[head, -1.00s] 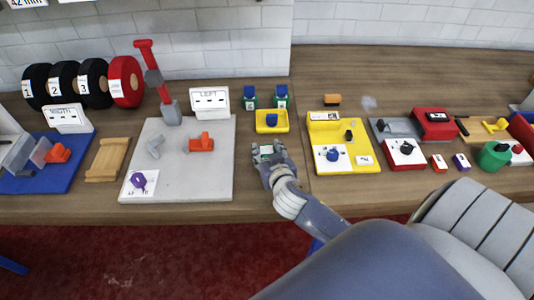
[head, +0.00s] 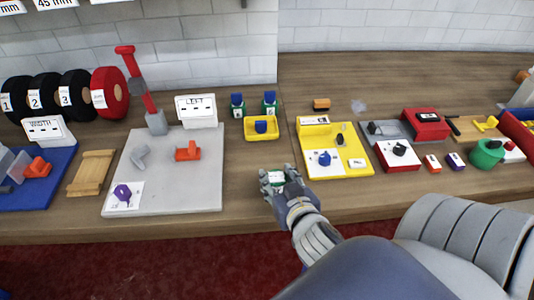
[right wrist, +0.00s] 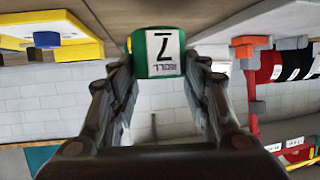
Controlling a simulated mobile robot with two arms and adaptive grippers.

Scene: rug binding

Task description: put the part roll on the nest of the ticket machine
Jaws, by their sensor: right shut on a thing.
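My right gripper (head: 277,181) is shut on the part roll, a green roll with a white label reading "ROLL 7" (right wrist: 164,52). In the right wrist view the roll sits between the two fingertips. In the head view the hand is near the bench's front edge, left of a yellow station (head: 350,165) with a blue knob, a black peg and white plates. Its height above the bench is hard to tell. No label marks the ticket machine; the yellow station or the red and grey unit (head: 398,157) may be it. My left gripper is out of view.
A yellow tray (head: 247,134) with a blue piece and two green bottles (head: 237,105) stand behind the hand. A grey plate (head: 190,195) with a red lever (head: 134,72) is to the left. Small red and purple blocks lie right. Bare wood surrounds the hand.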

